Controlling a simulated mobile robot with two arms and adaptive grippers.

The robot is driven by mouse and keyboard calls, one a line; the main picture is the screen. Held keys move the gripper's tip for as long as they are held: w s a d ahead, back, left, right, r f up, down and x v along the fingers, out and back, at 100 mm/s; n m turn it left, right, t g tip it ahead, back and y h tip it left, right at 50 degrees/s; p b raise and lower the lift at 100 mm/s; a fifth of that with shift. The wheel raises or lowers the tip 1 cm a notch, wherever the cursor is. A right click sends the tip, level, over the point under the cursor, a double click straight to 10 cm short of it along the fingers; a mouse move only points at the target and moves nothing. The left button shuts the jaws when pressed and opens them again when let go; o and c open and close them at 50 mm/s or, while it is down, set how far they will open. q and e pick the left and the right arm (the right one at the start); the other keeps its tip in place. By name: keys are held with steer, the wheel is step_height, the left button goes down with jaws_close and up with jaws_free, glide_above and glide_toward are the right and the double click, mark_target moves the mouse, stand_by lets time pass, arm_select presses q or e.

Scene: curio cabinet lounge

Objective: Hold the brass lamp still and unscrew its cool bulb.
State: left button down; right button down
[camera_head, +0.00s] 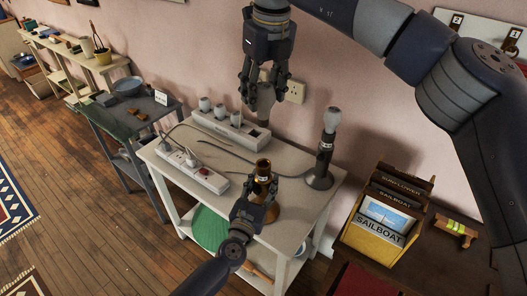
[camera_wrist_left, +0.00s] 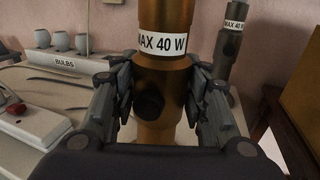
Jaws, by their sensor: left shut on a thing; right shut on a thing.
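The brass lamp (camera_head: 263,168) stands upright on the white table; its top socket looks open and empty. My left gripper (camera_head: 254,205) is shut around its stem. In the left wrist view the fingers (camera_wrist_left: 163,100) press on both sides of the brass stem (camera_wrist_left: 165,65), below a "MAX 40 W" label. My right gripper (camera_head: 264,88) points down above and behind the brass lamp, shut on a greyish bulb (camera_head: 266,97), clear of the socket. The fingers partly hide this bulb.
A white bulb holder (camera_head: 215,128), labelled "BULBS", carries several bulbs at the table's back. A dark lamp (camera_head: 326,150) with a bulb stands to the right. A power strip (camera_head: 192,172) and cables lie left. A crate of sleeves (camera_head: 372,238) stands right, beyond the white table (camera_head: 310,215).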

stand_by(0.3)
arm_select(q)
steer(key=c, duration=0.8)
jaws_free()
steer(key=shift+c, duration=0.2)
